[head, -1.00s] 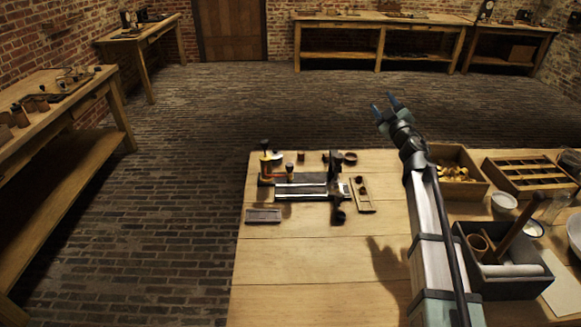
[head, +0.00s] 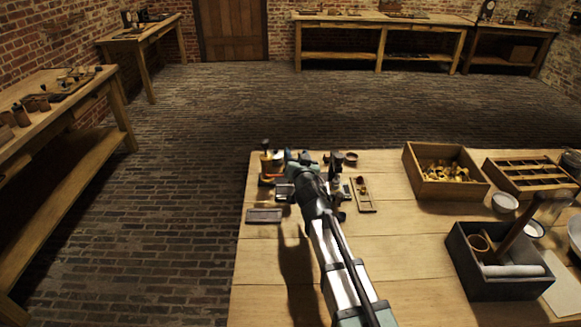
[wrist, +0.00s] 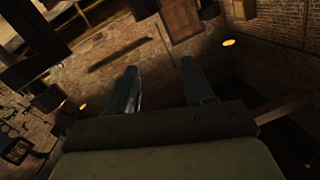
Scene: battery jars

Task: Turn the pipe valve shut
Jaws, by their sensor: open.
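A small apparatus of dark blocks, a metal cylinder and upright knobbed parts stands at the far left of the near table. Its dark right-hand upright (head: 337,175) shows beside my arm. I cannot pick out for sure which part is the pipe valve. My gripper (head: 297,155) is over the apparatus in the head view, and my arm hides its middle. In the wrist view my gripper (wrist: 160,78) has its two fingers spread apart with nothing between them. That view shows tilted brick walls and distant furniture, not the valve.
A brass-topped post (head: 265,158) stands at the apparatus's left. A flat plate (head: 264,216) and a small wooden tray (head: 366,205) lie close by. A wooden box of brass pieces (head: 415,185) and a dark tool bin (head: 465,278) stand right.

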